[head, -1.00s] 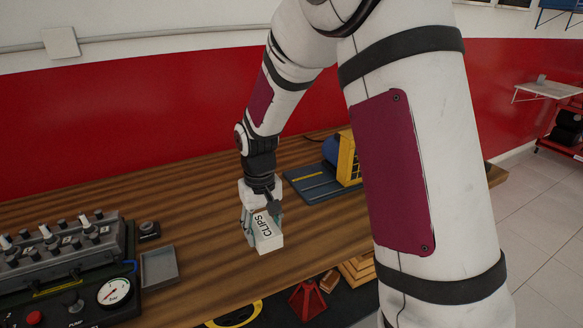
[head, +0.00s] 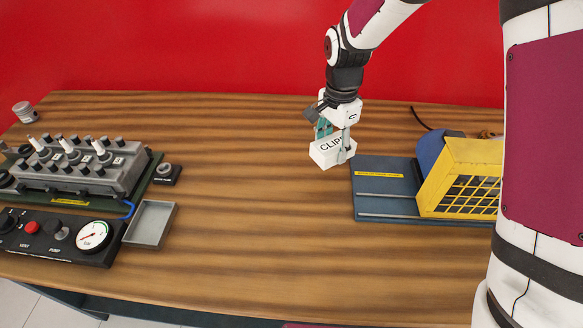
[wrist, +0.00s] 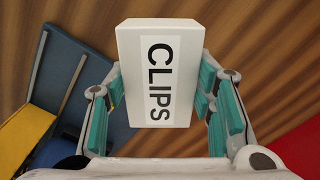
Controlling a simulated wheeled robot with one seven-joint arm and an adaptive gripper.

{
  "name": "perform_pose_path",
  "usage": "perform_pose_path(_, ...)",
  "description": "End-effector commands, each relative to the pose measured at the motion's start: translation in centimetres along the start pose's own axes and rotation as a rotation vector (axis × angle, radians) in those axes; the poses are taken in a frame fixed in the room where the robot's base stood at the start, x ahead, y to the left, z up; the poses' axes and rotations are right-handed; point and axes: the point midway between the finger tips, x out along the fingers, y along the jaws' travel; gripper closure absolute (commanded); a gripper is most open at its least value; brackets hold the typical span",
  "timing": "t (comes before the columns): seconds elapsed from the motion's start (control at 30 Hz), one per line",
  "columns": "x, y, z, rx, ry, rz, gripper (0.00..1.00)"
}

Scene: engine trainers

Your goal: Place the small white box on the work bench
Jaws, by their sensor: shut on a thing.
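The small white box (head: 330,151), labelled CLIPS, is held in my gripper (head: 337,137) above the wooden work bench (head: 250,225), just left of the blue base plate. In the wrist view the white box (wrist: 161,75) sits between the two teal-padded fingers of my gripper (wrist: 162,95), which are shut on its sides. Bench wood shows behind the box. I cannot tell exactly how high the box is above the bench top.
A yellow cage guard (head: 460,180) stands on a blue base plate (head: 380,205) at right. An engine trainer (head: 80,170), a gauge panel (head: 60,235) and an empty grey tray (head: 150,223) are at left. The bench middle is clear wood.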

Motion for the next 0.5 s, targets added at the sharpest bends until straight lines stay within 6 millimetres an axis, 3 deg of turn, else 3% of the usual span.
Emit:
perform_pose_path(0.2, 0.5, -3.5, 4.9, 0.350, 0.002, 0.000, 0.81)
perform_pose_path(0.5, 0.8, -5.4, 8.2, 0.616, 0.003, -0.002, 0.81)
